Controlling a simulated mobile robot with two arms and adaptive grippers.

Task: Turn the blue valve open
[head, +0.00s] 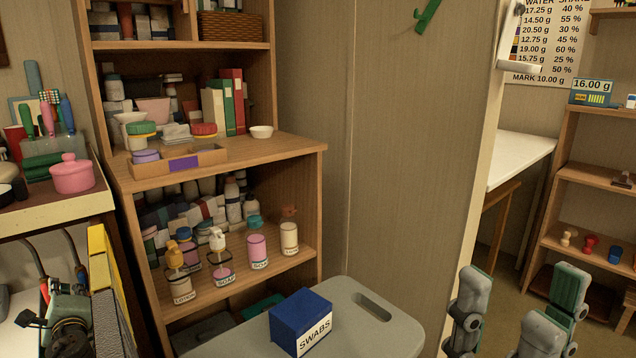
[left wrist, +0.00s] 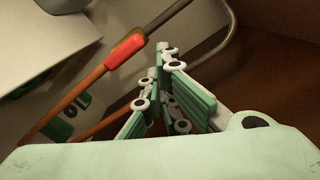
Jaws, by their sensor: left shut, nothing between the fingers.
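I cannot make out a blue valve in either view. In the left wrist view a long copper-coloured pipe or rod with a red sleeve (left wrist: 125,51) runs diagonally just beyond my left gripper (left wrist: 162,75), whose fingers are drawn together with nothing between them. In the head view that gripper (head: 66,312) is at the lower left, dark and partly cut off, beside the pipes and a small red part. I cannot tell whether it touches them. My right gripper (head: 518,300) is at the lower right, its fingers spread apart and empty.
A yellow panel (head: 108,285) stands close to the right of my left gripper. A wooden shelf (head: 240,150) holds bottles and books. A grey stool (head: 385,335) carries a blue swabs box (head: 300,310). A pink pot (head: 73,176) sits on the left counter. A curved grey pipe (left wrist: 222,42) passes behind the fingers.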

